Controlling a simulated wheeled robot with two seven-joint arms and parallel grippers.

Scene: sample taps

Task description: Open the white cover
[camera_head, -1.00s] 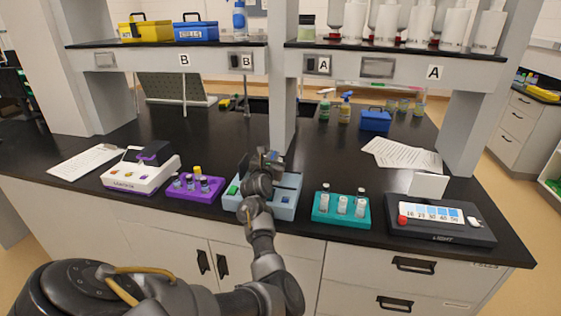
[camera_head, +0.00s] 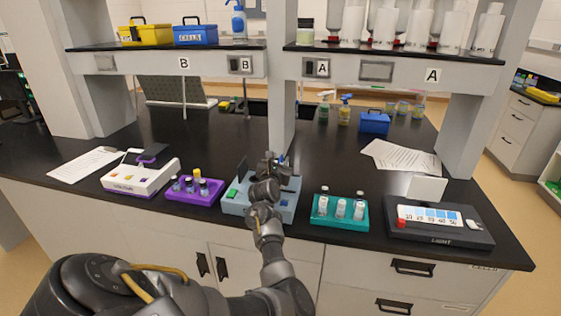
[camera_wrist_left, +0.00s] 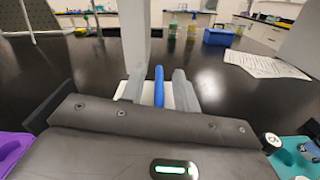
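A white upright panel (camera_head: 427,189), possibly the white cover, stands at the back of the dark box marked LIGHT at the right. My left gripper (camera_head: 274,163) is above the light-blue device (camera_head: 233,206) at the middle front of the bench, clear of that panel. In the left wrist view, the gripper's grey fingers (camera_wrist_left: 159,90) are apart. A narrow blue piece (camera_wrist_left: 159,84) shows between them with gaps on both sides, and a white surface lies behind it. I cannot tell what these belong to. My right gripper is out of view.
A teal vial rack (camera_head: 340,220) stands right of the light-blue device. A purple rack (camera_head: 180,194) and a white instrument (camera_head: 127,183) stand left. A grey post (camera_head: 283,100) rises behind the gripper. Papers (camera_head: 400,158) lie at the right; the black bench behind is mostly clear.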

